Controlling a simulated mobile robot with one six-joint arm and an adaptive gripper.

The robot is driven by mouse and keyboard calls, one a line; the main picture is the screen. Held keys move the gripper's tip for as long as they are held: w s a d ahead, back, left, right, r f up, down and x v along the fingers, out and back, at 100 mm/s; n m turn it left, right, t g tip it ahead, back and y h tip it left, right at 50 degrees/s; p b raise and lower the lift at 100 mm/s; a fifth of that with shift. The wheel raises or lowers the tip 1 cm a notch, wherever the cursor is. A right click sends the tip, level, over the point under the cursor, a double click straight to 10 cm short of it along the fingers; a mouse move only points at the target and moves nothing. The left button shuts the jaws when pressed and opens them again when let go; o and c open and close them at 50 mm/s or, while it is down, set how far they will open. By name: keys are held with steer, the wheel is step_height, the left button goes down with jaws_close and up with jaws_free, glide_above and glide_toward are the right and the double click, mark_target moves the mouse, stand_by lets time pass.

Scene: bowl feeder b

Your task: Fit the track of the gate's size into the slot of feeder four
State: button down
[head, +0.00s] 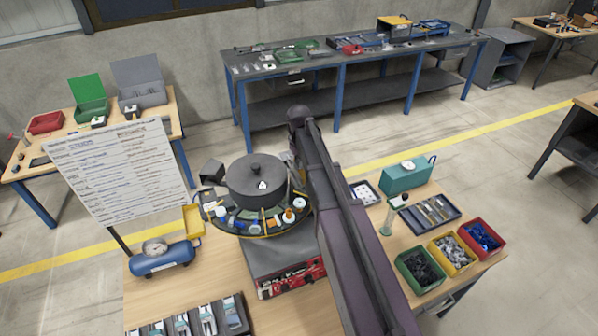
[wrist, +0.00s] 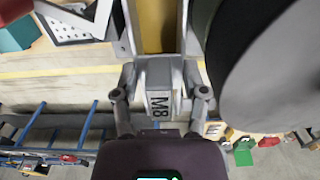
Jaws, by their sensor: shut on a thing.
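In the wrist view my gripper (wrist: 160,78) is shut on a grey metal track (wrist: 158,104) marked M8. One finger presses on each side of it. A yellow strip with grey edges (wrist: 157,25) lies just beyond the track; I cannot tell whether the two touch. A large dark round bowl (wrist: 275,75) fills the right side, close to the right finger. In the head view the lidded bowl marked A (head: 257,180) stands over a round plate of small parts. My arm hides my gripper and the held track there. I cannot make out a feeder number or gate size.
A dark tray of metal pieces (head: 432,215) lies right of my arm, behind green (head: 420,270), yellow and red bins. Grey holders (head: 205,318) line the front left. A written board (head: 118,170) and a blue tank (head: 160,260) stand left. Bare wood shows between.

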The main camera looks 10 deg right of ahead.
mark_target(299, 170)
steer(key=shift+f+b, duration=1.55)
steer(key=shift+f, duration=0.15)
steer(key=shift+f, duration=0.2)
steer(key=shift+c, duration=0.6)
jaws_free()
steer(key=shift+r, duration=0.1)
steer(key=shift+r, duration=0.1)
step_height(299, 170, up, 8)
steer(key=p, duration=0.7)
steer(key=shift+f+p, duration=0.2)
steer(key=shift+p, duration=0.1)
